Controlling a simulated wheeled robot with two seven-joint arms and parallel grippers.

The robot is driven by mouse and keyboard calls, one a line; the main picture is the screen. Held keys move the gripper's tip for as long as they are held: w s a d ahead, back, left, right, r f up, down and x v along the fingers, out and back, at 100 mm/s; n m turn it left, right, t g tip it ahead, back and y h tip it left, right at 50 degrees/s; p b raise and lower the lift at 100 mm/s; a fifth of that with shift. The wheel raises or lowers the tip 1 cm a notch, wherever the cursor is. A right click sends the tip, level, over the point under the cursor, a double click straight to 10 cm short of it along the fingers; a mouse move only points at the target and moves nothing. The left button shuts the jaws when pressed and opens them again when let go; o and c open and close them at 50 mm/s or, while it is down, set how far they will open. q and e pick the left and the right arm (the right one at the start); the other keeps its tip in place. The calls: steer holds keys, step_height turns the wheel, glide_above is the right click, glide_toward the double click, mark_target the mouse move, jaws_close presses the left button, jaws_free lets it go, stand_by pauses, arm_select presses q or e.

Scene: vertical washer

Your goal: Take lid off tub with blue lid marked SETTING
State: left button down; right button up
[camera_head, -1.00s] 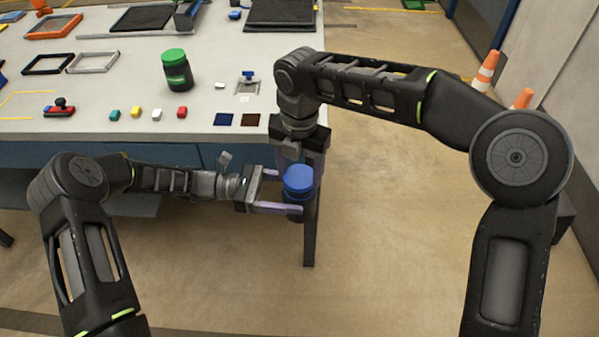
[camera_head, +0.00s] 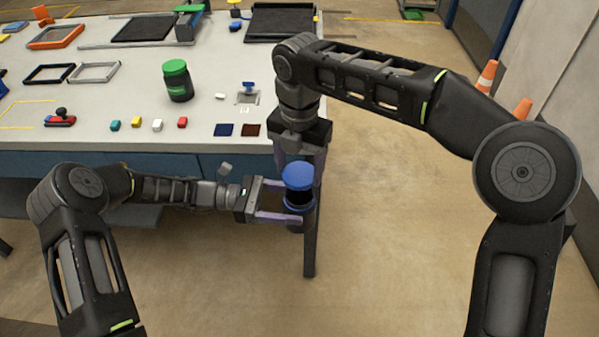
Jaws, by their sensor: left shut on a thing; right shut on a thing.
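The tub (camera_head: 299,198) has a dark body and a round blue lid (camera_head: 298,174). It is held in the air beyond the table's front right corner. My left gripper (camera_head: 291,205) comes in from the left, shut on the tub's body. My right gripper (camera_head: 300,169) reaches down from above, shut on the blue lid with a finger at each side. The lid sits directly above the body. I cannot tell whether there is a gap between them. The SETTING marking cannot be read from here.
A dark jar with a green lid (camera_head: 177,80) stands on the white table (camera_head: 110,95). Several small coloured blocks, a red device (camera_head: 61,118) and dark blue and brown squares lie near its front edge. Floor to the right is clear up to orange cones (camera_head: 487,76).

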arm_select(q)
steer(key=shift+r, duration=0.1)
